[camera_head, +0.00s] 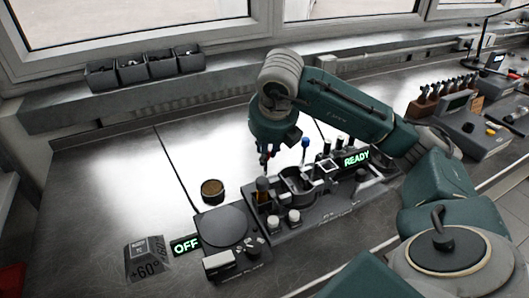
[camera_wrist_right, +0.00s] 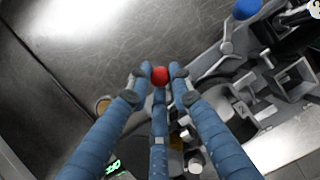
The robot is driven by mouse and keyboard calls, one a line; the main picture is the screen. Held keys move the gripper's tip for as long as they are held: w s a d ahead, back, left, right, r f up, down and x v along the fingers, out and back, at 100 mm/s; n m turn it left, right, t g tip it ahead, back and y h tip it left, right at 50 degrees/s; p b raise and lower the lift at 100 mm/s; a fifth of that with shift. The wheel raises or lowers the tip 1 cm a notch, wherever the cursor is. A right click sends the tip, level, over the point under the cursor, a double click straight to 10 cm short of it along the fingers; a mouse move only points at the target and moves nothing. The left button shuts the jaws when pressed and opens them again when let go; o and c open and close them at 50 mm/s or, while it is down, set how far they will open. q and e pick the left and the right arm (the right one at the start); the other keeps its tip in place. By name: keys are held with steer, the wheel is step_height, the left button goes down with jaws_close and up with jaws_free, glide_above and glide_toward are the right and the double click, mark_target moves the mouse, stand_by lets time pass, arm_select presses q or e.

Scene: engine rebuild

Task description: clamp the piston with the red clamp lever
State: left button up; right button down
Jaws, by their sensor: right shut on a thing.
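The lever's shaft is mostly hidden by the fingers. The fixture (camera_wrist_right: 243,112), with grey clamp parts, shows right of the fingers in that view. I cannot clearly make out the piston; a grey ring-shaped part (camera_head: 297,181) sits in the fixture beside the gripper. My left gripper is not in view.
A blue-knobbed lever (camera_head: 305,142) stands right of the gripper. A green "READY" display (camera_head: 356,158) is behind the fixture. A round plate (camera_head: 222,225), an "OFF" display (camera_head: 186,244) and a brownish round tin (camera_head: 212,189) are at left. The steel bench (camera_head: 110,190) is clear further left.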

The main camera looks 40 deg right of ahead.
steer(key=shift+w+d+r, duration=0.2)
steer(key=shift+r, duration=0.15)
steer(key=c, duration=1.7)
jaws_free()
steer(key=shift+o, duration=0.6)
steer(key=shift+s+f, duration=0.1)
steer(key=shift+f, duration=0.1)
steer(key=v, duration=1.2)
steer(key=shift+a, duration=0.15)
